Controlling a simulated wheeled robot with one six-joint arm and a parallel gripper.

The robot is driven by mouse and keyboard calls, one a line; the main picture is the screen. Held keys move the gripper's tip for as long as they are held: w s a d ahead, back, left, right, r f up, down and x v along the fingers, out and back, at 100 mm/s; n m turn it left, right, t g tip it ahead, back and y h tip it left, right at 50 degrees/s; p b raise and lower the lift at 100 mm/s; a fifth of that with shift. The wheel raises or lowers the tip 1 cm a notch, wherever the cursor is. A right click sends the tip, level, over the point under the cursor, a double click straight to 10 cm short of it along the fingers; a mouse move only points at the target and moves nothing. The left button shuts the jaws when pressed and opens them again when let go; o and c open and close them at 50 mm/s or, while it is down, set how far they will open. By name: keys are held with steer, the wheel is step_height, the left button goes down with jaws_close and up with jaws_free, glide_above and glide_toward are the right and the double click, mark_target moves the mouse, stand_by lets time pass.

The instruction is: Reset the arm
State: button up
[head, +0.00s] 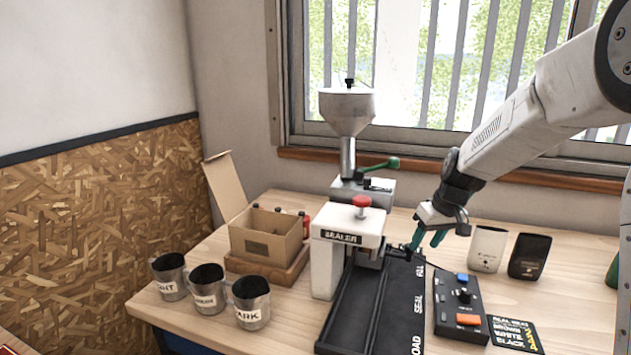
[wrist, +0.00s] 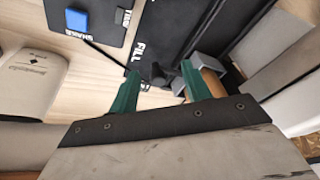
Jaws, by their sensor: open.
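My gripper (head: 415,246) is open and empty, with green fingers pointing down over the FILL end of the black sealer track (head: 370,305). My arm reaches in from the upper right of the head view. Whether the fingertips touch anything below I cannot tell.
The white sealer (head: 328,262) and hopper (head: 347,110) stand left of my gripper. A control box (head: 458,310), white bag (head: 487,248) and black bag (head: 529,256) stand right. Several labelled metal cups (head: 251,302) and an open cardboard box (head: 265,238) are at left.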

steer(key=s+a+r+m, duration=0.1)
steer(key=s+r, duration=0.2)
steer(key=s, duration=0.9)
steer(key=s+a+r+m+h, duration=0.1)
steer(key=s+r, duration=0.2)
steer(key=s, duration=1)
steer(key=s+a+r+m+g+h, duration=0.1)
steer(key=s+a+r, duration=0.1)
steer(key=s, duration=1.1)
steer(key=shift+r, duration=0.9)
steer(key=shift+s, duration=0.1)
